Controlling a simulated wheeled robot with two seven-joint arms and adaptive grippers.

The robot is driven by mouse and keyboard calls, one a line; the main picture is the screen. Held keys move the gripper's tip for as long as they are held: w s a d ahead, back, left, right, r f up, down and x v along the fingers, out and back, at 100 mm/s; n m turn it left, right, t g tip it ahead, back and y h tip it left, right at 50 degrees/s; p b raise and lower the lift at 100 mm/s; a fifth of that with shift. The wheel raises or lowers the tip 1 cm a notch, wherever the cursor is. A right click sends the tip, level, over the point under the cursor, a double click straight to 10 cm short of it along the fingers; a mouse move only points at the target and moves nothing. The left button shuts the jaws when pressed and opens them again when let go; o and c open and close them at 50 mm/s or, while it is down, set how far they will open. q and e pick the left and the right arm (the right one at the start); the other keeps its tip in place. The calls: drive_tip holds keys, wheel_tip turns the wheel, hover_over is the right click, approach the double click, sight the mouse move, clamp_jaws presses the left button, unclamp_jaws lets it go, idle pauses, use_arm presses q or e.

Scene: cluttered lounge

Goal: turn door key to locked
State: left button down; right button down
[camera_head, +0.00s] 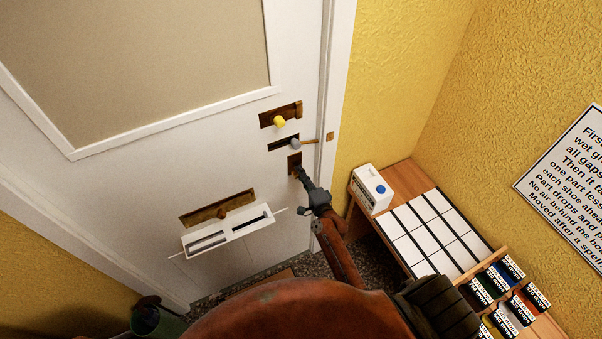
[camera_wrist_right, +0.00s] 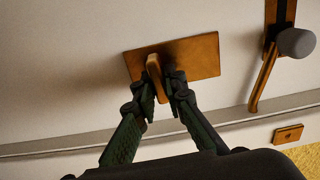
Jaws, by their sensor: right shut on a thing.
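The white door (camera_head: 232,150) fills the left and middle of the head view. A brown lock plate (camera_head: 293,158) is set low near its right edge; it also shows in the right wrist view (camera_wrist_right: 198,58). The brass-coloured door key (camera_wrist_right: 156,78) stands out from this plate, its flat grip across the plate's long side. My right gripper (camera_head: 301,173) is at the plate and, in the wrist view (camera_wrist_right: 166,90), its two fingers are shut on the key. In the head view the fingers hide the key. My left gripper is not in view.
Above the lock are a grey knob with a brass bar (camera_head: 296,144) and a yellow knob (camera_head: 279,121). Right of my arm, a wooden bench (camera_head: 406,179) holds white tiles, a box and several small cartons.

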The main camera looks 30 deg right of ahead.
idle(0.4)
drive_tip(key=c, duration=2)
unclamp_jaws()
drive_tip(key=shift+s, duration=0.5)
drive_tip(key=s, duration=1.1)
